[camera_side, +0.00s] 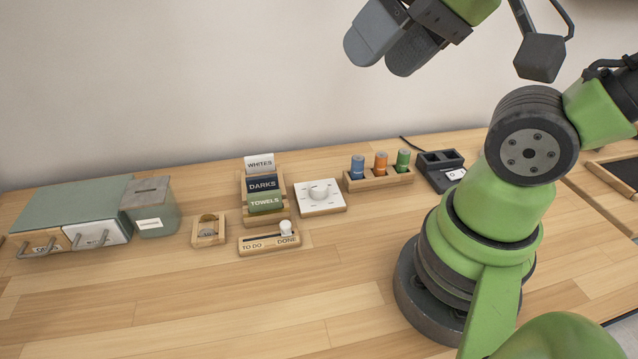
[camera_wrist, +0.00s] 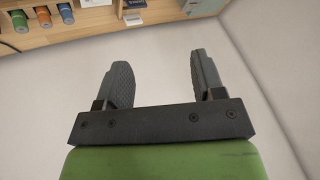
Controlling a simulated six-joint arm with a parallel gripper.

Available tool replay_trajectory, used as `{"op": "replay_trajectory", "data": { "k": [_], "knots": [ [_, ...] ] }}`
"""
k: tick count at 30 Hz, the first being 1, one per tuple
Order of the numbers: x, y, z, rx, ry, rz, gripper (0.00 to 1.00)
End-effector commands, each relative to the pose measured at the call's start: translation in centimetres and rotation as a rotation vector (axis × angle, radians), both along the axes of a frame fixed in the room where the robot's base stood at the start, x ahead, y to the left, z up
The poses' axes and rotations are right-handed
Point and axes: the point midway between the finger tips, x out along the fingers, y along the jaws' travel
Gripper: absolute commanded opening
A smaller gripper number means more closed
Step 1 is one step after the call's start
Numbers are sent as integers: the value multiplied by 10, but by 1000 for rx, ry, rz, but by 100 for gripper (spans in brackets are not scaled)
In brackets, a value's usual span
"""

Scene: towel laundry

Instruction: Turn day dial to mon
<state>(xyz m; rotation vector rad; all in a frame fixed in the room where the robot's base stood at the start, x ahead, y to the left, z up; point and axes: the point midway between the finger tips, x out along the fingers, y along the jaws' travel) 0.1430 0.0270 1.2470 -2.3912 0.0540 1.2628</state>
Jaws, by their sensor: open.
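The day dial (camera_side: 319,191) is a white round knob on a white square plate with a wooden base, at the middle of the table in the side view. The day marks on the plate are too small to read. My gripper (camera_side: 393,47) is raised high above the table at the top of the side view, well apart from the dial. In the wrist view my gripper (camera_wrist: 157,78) has its two grey fingers spread, with nothing between them.
Left of the dial stand a card holder (camera_side: 263,186) and a TO DO/DONE slider (camera_side: 269,238). Right of it are a wooden rack with coloured cylinders (camera_side: 380,171) and a dark box (camera_side: 440,169). Drawers (camera_side: 75,213) stand far left. The front table is clear.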

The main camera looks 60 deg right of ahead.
Motion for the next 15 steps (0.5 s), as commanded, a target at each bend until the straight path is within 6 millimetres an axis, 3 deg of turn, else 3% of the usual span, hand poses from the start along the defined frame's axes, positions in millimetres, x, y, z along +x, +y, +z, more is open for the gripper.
{"op": "replay_trajectory", "data": {
  "k": [4, 8, 15],
  "knots": [
    [8, -3, -2, 8, 34, -34, 62],
    [32, -12, -11, 30, 128, -139, 62],
    [89, -42, -55, 77, 348, -421, 62]
  ]
}}
